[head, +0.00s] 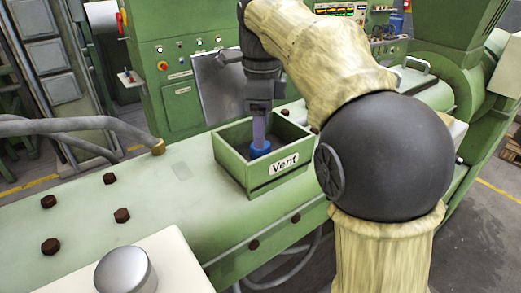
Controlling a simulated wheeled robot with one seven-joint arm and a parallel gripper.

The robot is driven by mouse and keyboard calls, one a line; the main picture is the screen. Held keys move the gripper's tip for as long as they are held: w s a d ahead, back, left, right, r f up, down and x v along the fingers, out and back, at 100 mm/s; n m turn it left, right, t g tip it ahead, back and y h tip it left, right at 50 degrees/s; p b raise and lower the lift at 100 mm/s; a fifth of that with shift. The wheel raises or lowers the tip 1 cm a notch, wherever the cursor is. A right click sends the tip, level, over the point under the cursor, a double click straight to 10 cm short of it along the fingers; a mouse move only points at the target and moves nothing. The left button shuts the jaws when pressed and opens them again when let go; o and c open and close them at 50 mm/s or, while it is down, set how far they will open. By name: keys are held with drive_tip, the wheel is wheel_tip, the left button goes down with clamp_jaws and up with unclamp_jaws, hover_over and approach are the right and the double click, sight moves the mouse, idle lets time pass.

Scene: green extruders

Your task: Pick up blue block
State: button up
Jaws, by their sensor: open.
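A small blue block (260,149) is inside the green open-topped box (231,163) labelled "Vent". My gripper (259,137) points down into the box, with its fingertips at or just above the block. The gripper is open; the lower fingers look bluish, and I cannot tell whether they touch the block. The far side of the block and part of the box floor are hidden.
The box stands on a long green machine bed (160,205) with several dark bolts. A grey hose (70,127) lies to the left. A silver knob (124,270) on a pale panel is at the front. Green control cabinets (180,85) stand behind.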

drive_tip(key=shift+a+f, duration=0.1)
drive_tip(key=shift+f, duration=2.5)
drive_tip(key=c, duration=1.1)
drive_tip(key=shift+o, duration=0.2)
drive_tip(key=shift+r, duration=0.15)
wheel_tip(320, 180, up, 10)
drive_tip(key=shift+f+p, duration=0.1)
drive_tip(key=shift+p, duration=0.4)
